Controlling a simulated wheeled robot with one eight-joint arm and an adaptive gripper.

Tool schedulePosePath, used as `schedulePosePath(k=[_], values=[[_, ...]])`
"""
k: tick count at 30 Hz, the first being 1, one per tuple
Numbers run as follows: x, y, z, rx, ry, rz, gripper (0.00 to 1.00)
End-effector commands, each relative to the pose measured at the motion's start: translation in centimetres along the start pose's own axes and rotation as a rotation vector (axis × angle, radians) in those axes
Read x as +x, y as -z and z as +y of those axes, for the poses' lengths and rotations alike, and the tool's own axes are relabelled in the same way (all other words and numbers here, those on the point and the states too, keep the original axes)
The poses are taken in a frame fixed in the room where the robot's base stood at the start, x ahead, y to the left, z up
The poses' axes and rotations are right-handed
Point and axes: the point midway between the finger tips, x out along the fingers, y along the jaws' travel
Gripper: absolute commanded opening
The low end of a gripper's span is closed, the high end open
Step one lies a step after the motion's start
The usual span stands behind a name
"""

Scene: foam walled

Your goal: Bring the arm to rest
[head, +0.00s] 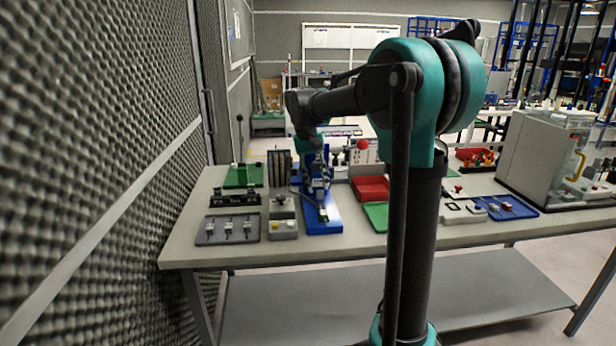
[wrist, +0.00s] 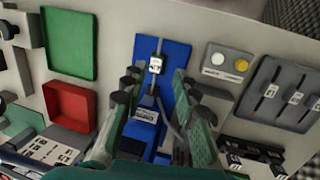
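My gripper (head: 318,188) hangs from my teal and black arm above the blue board (head: 322,222) on the workbench. In the wrist view, the two fingers of my gripper (wrist: 158,88) stand apart with nothing held between them. The blue board (wrist: 174,58) shows between and beyond the fingers, with a small white-labelled part (wrist: 155,65) on its rod. A second labelled block lies lower on the board, partly framed by the fingers. In the head view my arm and gripper hide some of the board, and contact with it cannot be told.
A red bin (head: 370,188) and green tray (head: 376,217) are right of the board. A button box (head: 283,229) and dark tray (head: 228,229) are left. A clear-walled machine (head: 540,158) stands far right. A grey textured wall (head: 90,150) borders the bench's left side.

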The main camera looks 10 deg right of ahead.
Motion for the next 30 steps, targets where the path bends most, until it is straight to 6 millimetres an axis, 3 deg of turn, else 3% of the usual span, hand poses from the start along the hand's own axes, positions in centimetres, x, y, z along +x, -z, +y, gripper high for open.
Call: schedulePosePath(k=[5, 18, 24, 30], values=[[3.8, -3.0, 1.1, -0.001, 0.042, 0.063, 0.29], [19.6, -17.4, 2.6, 0.009, 0.175, 0.361, 0.29], [23.3, -21.4, 2.4, 0.016, 0.196, 0.441, 0.29], [24.0, -22.1, 2.3, 0.017, 0.200, 0.459, 0.29]])
